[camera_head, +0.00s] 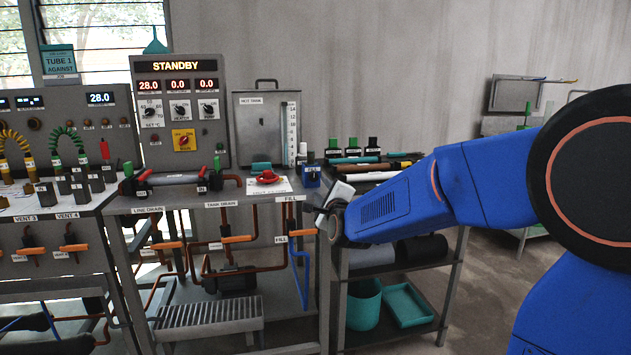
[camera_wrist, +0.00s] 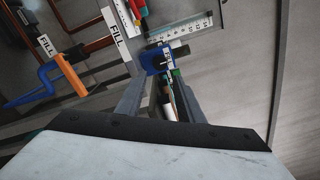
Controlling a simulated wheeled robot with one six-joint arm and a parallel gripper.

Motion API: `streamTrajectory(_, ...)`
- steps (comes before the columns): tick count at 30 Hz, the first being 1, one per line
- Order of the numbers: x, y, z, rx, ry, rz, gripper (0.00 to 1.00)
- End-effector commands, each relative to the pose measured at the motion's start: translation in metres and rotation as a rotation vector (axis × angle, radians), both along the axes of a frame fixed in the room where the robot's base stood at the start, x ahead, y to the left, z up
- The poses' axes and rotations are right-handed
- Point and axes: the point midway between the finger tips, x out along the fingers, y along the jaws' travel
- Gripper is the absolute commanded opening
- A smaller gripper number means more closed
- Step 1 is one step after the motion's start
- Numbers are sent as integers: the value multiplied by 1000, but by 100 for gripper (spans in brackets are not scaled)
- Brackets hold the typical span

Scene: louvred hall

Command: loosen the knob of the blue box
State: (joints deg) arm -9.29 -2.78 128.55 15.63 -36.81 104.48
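The blue box (camera_head: 310,176) stands at the right end of the bench, by the FILL label, with a dark knob (camera_head: 310,157) on top. In the wrist view the blue box (camera_wrist: 154,61) lies just beyond my fingertips, and its dark knob (camera_wrist: 181,50) points right. My gripper (camera_head: 328,205) is just right of and below the box in the head view, partly hidden by its own wrist. In the wrist view my gripper (camera_wrist: 157,82) is open, its grey fingers apart with nothing held between them. I cannot tell whether a finger touches the box.
The grey tank (camera_head: 265,125) with its scale stands behind the box. An orange-handled valve (camera_wrist: 73,75) with blue pipe sits below the bench edge.

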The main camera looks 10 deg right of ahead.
Motion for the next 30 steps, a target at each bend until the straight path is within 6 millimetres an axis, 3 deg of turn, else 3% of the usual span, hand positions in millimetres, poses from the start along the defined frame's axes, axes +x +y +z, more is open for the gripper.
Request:
streamTrajectory(12,67,0,-1,-1,1,0,34)
streamTrajectory(18,91,0,0,-1,1,0,34)
streamTrajectory(30,103,0,0,-1,0,0,34)
